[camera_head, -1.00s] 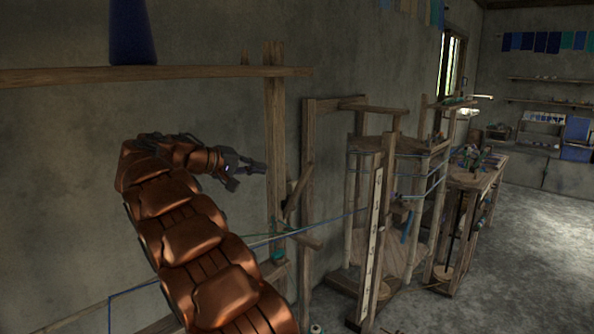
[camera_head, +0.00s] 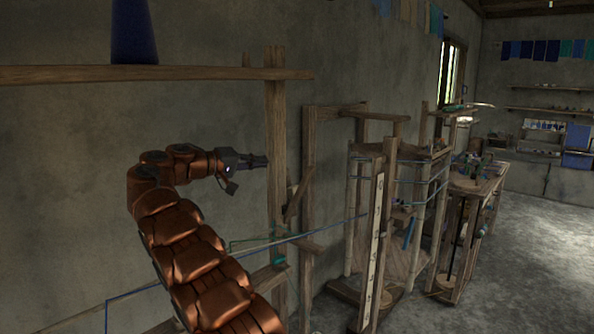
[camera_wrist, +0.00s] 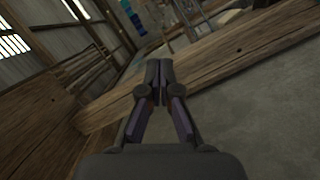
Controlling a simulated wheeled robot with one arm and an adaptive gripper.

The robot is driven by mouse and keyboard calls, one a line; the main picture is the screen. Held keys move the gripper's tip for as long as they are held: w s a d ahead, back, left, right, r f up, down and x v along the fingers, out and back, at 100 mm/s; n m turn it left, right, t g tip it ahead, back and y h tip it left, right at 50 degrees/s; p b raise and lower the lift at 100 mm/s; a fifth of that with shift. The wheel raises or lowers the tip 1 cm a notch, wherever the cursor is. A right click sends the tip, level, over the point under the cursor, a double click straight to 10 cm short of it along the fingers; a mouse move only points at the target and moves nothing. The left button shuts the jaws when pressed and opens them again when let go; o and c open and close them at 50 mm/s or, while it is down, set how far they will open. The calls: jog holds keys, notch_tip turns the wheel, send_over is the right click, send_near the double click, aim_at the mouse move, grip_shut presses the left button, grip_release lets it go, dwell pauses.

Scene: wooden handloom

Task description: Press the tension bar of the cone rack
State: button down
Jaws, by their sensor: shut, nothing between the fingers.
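The cone rack stands against the wall at the left, with a long wooden shelf (camera_head: 180,74) that carries a dark blue cone (camera_head: 134,38) and an upright post (camera_head: 276,125). A short slanted wooden bar (camera_head: 299,195) shows beside the post; I cannot tell for sure that it is the tension bar. My gripper (camera_head: 264,161) is shut and empty, below the shelf and just left of the post in the picture. Whether it touches the post cannot be told. In the wrist view its fingertips (camera_wrist: 158,72) are together, in front of a wooden beam (camera_wrist: 225,55).
Blue and green yarn (camera_head: 290,238) runs low past the post to a warping frame (camera_head: 375,230) on the right. A cluttered wooden table (camera_head: 475,180) stands farther back. The floor (camera_head: 530,260) at the right is clear.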

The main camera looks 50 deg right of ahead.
jog(key=s+d+f+p, duration=0.3)
jog(key=s+d, duration=0.2)
jog(key=d, duration=0.4)
jog(key=shift+s+d, duration=0.25)
jog(key=shift+s, duration=0.15)
dwell(0.5)
jog(key=shift+s+f, duration=0.1)
